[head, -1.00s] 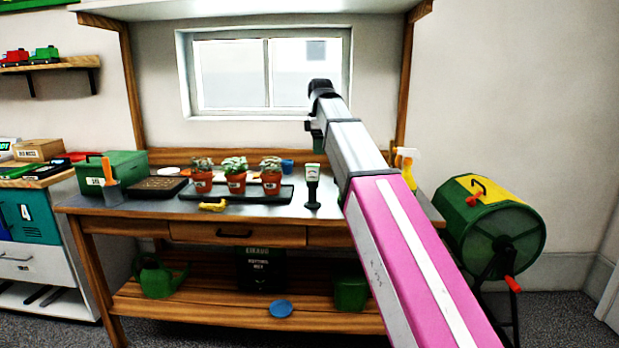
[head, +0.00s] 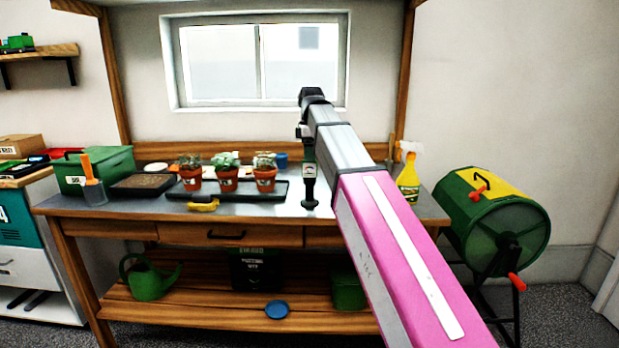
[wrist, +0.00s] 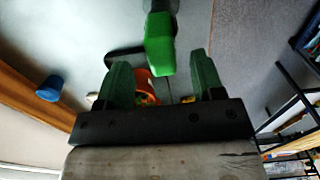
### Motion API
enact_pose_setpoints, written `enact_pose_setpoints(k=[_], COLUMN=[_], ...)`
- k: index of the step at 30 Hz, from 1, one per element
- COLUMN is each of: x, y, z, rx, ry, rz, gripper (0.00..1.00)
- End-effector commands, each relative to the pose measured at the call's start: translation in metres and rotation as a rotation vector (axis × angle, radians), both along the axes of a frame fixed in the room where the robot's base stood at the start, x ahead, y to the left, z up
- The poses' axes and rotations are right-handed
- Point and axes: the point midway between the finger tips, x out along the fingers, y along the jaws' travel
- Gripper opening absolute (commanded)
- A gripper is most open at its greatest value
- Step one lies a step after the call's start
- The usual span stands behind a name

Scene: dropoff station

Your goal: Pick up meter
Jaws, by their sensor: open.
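The meter (head: 310,185) stands upright on the workbench, just right of the black plant tray. In the wrist view the two dark green fingers of my gripper (wrist: 162,78) are apart. A bright green block, apparently the meter's head (wrist: 160,45), shows between and beyond them. Contact with the fingers cannot be told.
The workbench (head: 130,210) holds several potted plants on a black tray (head: 280,190), a yellow tool (head: 203,205), a green box (head: 95,168) and a blue cup (head: 281,160). A spray bottle (head: 408,180) stands right of my arm. A green tumbler (head: 495,225) stands right of the bench.

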Motion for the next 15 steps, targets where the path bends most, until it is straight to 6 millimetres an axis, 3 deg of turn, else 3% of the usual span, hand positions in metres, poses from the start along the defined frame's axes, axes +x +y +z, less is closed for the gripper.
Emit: enact_pose_setpoints(k=[12, 15], x=[-0.002, -0.001], y=[0.003, 0.003], z=[-0.047, -0.051], rx=[0.0, 0.0], ry=[0.0, 0.0], rz=[0.0, 0.0], gripper=[0.62, 0.62])
